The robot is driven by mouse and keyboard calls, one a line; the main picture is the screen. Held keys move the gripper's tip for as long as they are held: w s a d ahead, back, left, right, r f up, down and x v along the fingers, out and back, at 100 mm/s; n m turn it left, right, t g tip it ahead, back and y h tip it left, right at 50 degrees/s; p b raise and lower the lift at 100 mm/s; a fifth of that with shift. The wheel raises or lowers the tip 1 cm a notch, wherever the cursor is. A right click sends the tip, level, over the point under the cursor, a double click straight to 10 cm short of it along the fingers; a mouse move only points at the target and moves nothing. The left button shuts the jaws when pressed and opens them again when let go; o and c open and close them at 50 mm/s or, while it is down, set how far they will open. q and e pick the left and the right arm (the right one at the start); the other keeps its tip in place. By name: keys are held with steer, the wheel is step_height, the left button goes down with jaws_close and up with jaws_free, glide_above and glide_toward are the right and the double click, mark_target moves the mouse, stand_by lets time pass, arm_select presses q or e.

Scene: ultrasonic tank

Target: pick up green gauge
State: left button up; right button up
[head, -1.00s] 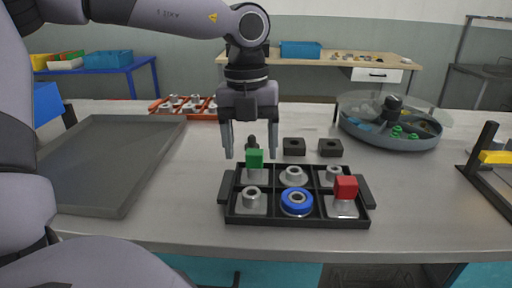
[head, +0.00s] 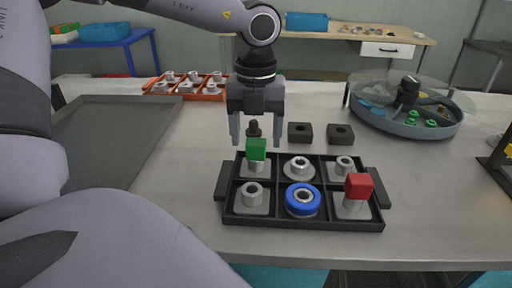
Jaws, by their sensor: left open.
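The green gauge (head: 256,149) is a green block on a grey stem, upright in the back left compartment of a black divided tray (head: 229,217). My left gripper (head: 257,141) is open and points down, just above and around the line of the green block. One finger shows on each side of it in the head view; I cannot tell whether they touch it. A red-topped gauge (head: 358,186) stands in the front right compartment. My right gripper is not in view.
The tray also holds a blue ring (head: 302,200) and several grey metal parts. Black blocks (head: 300,132) stand behind it. A round divided tank (head: 435,128) is at the right, an orange tray (head: 205,97) at the back, and a large grey tray (head: 110,140) at the left.

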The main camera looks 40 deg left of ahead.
mark_target(256, 140)
arm_select(q)
step_height(256, 140, down, 2)
steer(key=shift+f, duration=0.1)
steer(key=c, duration=1.1)
step_height(256, 140, up, 20)
steer(key=shift+r+p, duration=0.1)
steer(key=shift+p, duration=0.6)
